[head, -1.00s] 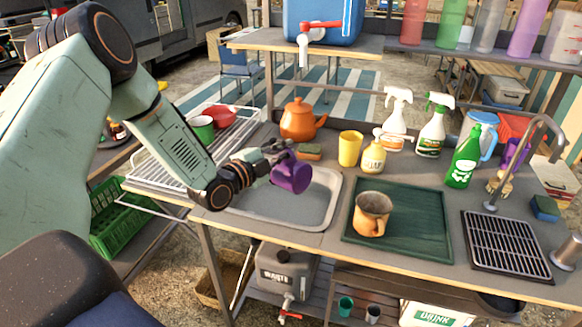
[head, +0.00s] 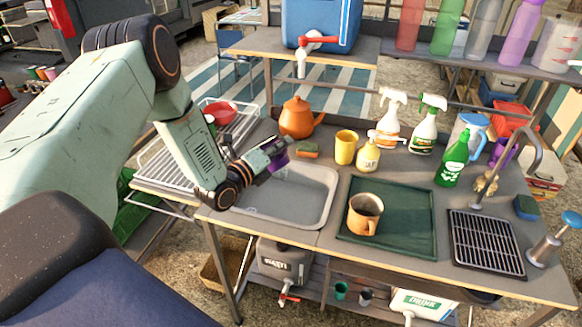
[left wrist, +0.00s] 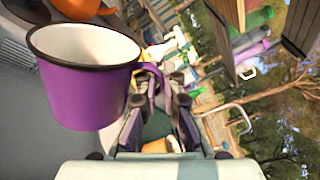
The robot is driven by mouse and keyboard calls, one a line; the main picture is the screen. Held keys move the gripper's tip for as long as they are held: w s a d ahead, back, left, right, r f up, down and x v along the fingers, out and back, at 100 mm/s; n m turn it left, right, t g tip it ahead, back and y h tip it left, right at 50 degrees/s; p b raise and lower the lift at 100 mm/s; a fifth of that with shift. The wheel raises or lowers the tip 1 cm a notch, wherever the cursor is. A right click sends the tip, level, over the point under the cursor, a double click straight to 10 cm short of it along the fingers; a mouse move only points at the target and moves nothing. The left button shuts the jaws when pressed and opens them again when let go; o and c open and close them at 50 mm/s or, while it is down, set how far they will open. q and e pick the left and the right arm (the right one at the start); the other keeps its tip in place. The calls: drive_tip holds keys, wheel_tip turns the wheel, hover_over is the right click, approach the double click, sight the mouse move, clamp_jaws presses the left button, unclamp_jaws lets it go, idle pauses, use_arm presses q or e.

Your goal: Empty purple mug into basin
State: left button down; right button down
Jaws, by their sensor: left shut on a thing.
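My left gripper (head: 272,152) is shut on the handle of the purple mug (head: 279,162) and holds it over the back left part of the grey basin (head: 330,205). In the head view the mug is mostly hidden behind the gripper. In the left wrist view the mug (left wrist: 88,92) is large, with a dark rim and white inside. Its handle runs between the fingers (left wrist: 155,90). I see no contents in the part of the inside that shows. The basin is sunk in the counter and its visible floor looks bare. My right gripper is not in view.
A wire rack (head: 175,168) with a red bowl (head: 220,112) stands left of the basin. An orange teapot (head: 297,118), a sponge (head: 308,150) and a yellow cup (head: 345,147) stand behind it. A brown mug (head: 364,214) stands on a green mat (head: 410,215) to the right.

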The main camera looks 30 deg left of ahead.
use_arm(q)
wheel_tip(320, 180, up, 2)
drive_tip(key=m+p, duration=0.4)
drive_tip(key=m, duration=0.2)
drive_tip(key=shift+d+r+p, duration=0.1)
drive_tip(key=shift+p, duration=0.3)
drive_tip(key=shift+m+p, duration=0.4)
drive_tip(key=shift+m, duration=0.3)
